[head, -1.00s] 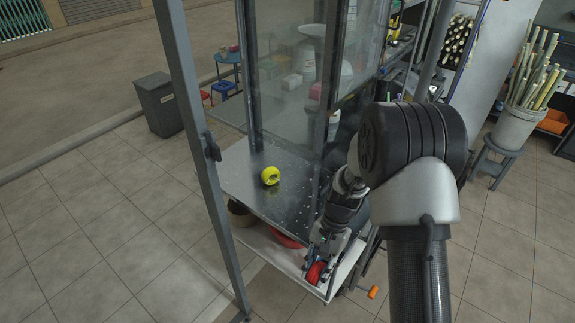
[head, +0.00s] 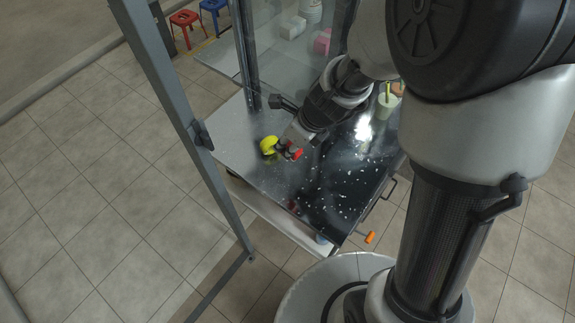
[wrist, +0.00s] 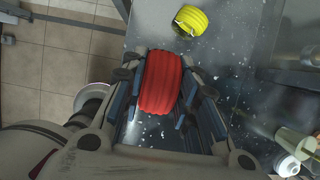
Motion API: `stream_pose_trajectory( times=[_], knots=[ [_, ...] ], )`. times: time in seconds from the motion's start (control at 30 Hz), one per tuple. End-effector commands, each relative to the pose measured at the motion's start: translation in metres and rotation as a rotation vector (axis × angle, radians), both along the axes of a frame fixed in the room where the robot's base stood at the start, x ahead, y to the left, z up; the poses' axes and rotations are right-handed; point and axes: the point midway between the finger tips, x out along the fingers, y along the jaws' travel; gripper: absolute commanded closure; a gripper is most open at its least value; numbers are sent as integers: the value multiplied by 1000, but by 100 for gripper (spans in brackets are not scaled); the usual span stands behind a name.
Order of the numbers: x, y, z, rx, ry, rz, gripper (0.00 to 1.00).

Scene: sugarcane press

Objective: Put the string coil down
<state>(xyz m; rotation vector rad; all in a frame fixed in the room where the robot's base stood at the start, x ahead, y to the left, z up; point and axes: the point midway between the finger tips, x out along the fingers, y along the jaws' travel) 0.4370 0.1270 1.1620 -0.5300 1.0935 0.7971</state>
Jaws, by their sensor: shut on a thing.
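The red string coil (wrist: 160,85) is between the two fingers of my gripper (wrist: 164,70) in the wrist view. In the head view my gripper (head: 288,151) is low over the steel worktop (head: 232,143), and a bit of the red coil (head: 297,154) shows at its tip. The gripper is shut on the red coil. A yellow coil (head: 268,145) lies on the worktop just left of the gripper; in the wrist view it (wrist: 190,20) lies beyond the red coil, apart from it. I cannot tell whether the red coil touches the worktop.
A pale cup (head: 387,104) with a green straw stands at the worktop's right side. A grey post (head: 180,110) rises at the left front corner, and glass panels stand at the back. The worktop's front is clear.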

Motion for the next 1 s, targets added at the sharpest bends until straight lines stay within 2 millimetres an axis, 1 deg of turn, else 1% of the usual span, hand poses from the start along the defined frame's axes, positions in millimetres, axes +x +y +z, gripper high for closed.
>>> stream_pose_trajectory(
  times=[0.03,0.2,0.3,0.43,0.5,0.67,0.73,0.9,1.0],
  knots=[
    [-1,0,-25,-1,4,-1,96],
    [0,0,-69,0,3,0,96],
    [0,0,-92,-1,2,1,96],
    [0,0,-112,-1,1,2,96],
    [0,0,-117,0,1,1,96],
    [0,0,-122,0,0,3,96],
    [0,0,-129,0,0,2,96],
    [0,0,-155,-1,1,2,96],
    [0,0,-163,-1,1,2,96]
  ],
)
